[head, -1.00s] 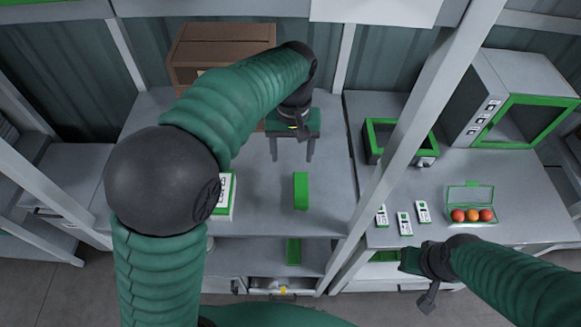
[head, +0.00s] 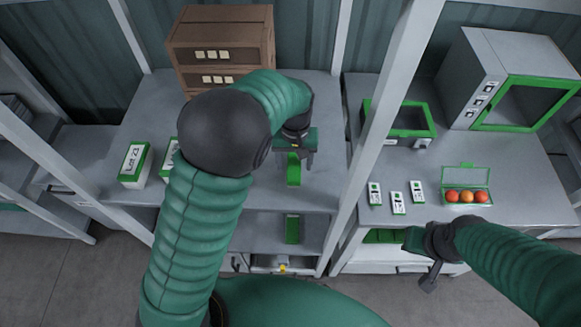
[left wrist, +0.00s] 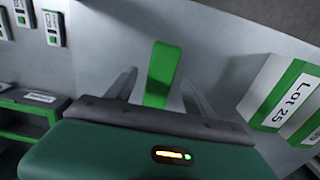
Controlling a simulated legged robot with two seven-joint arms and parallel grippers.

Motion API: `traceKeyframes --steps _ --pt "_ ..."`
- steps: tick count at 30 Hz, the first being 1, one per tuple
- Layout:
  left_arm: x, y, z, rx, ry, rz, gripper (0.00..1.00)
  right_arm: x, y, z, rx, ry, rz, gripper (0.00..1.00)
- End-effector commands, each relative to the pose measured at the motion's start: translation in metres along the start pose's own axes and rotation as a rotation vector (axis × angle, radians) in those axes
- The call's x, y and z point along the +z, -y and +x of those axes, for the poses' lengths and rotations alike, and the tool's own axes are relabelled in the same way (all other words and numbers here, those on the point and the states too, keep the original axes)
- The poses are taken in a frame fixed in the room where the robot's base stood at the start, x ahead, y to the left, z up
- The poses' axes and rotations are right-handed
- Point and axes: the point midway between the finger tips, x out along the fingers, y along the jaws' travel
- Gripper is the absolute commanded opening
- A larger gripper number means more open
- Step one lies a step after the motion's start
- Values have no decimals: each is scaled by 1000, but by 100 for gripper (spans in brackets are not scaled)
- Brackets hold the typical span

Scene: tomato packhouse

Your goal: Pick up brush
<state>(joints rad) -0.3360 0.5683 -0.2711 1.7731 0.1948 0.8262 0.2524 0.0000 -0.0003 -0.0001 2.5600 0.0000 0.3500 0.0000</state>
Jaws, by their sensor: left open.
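The brush (head: 294,172) shows as a plain green bar on the grey table, and only its green part can be made out. My left gripper (head: 294,160) is over its far end, open, with one finger on each side. In the left wrist view, the brush (left wrist: 162,72) stands out between the two spread fingers (left wrist: 160,92), with a gap on both sides. Its near part is hidden behind the gripper body. My right gripper (head: 420,262) hangs at the front of the right bench, away from the brush; its jaws are unclear.
Lot boxes (head: 134,165) stand left of my left arm. Brown crates (head: 222,50) are stacked at the back. A pale upright post (head: 372,130) separates this table from the right bench, which holds a green-rimmed bin (head: 400,118), small white devices (head: 397,200) and a tomato punnet (head: 467,178).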

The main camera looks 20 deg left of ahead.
Motion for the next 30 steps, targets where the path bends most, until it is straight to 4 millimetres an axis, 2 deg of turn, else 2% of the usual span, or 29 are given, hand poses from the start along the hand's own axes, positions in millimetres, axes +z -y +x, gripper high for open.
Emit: traceKeyframes --steps 3,9,23,30 --pt "-2 2 14 1 3 -2 62 0 0 -1 0 0 0 0" --pt "-3 2 15 2 1 -1 62 0 0 -1 0 0 0 0" --pt "-2 1 14 2 1 -1 2 0 0 -1 0 0 0 0" --pt "-3 1 14 2 1 -1 0 0 0 -1 0 0 0 0"
